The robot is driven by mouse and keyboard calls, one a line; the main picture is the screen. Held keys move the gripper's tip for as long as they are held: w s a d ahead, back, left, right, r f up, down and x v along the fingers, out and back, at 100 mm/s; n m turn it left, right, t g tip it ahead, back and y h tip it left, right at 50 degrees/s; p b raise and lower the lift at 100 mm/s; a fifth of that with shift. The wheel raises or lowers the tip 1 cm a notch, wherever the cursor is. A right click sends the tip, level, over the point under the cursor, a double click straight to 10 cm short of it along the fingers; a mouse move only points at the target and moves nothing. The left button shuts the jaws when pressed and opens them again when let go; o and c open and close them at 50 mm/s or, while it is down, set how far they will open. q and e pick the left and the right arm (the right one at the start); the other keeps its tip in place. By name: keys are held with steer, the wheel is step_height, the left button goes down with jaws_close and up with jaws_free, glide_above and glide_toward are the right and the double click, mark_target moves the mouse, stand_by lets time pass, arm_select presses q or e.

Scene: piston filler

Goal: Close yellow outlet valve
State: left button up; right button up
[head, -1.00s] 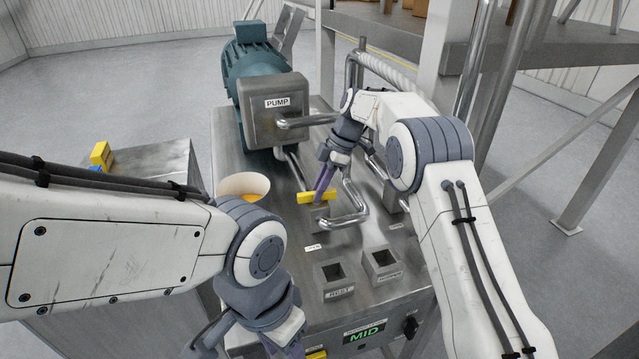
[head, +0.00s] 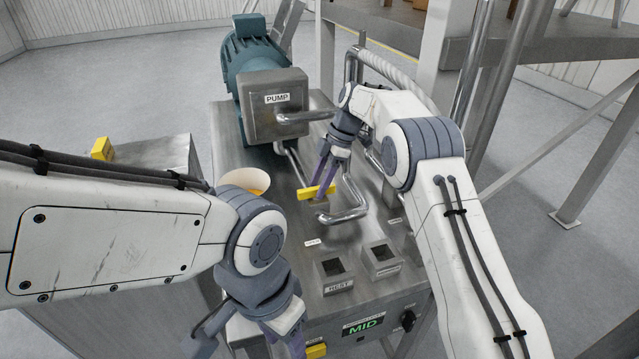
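The yellow valve handle (head: 310,194) is a short bar on a small grey block on the steel machine top, below the pump. It lies at a slant, its right end farther back. My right gripper (head: 324,182) reaches down to it, with its purple fingertips at the bar's right half. The fingers appear to straddle the bar, but their gap is too small to judge. My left gripper (head: 292,348) points down at the bottom edge, partly cut off, beside another yellow piece (head: 316,351).
The pump box (head: 277,104) and teal motor (head: 252,62) stand behind the handle. A bent steel pipe (head: 350,205) runs right beside it. Two square sockets (head: 333,268) sit in front. A white cup (head: 244,181) is partly hidden behind my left arm.

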steer(key=shift+r, duration=0.25)
steer(key=b+v, duration=0.1)
steer(key=v, duration=0.3)
steer(key=shift+d+r, duration=0.1)
steer(key=shift+d, duration=0.05)
steer(key=p+v, duration=0.1)
steer(key=v, duration=0.3)
steer(key=shift+r, duration=0.15)
steer(key=shift+w+d+r+p, duration=0.1)
steer(key=shift+d+r+p, duration=0.1)
steer(key=shift+r+p, duration=0.45)
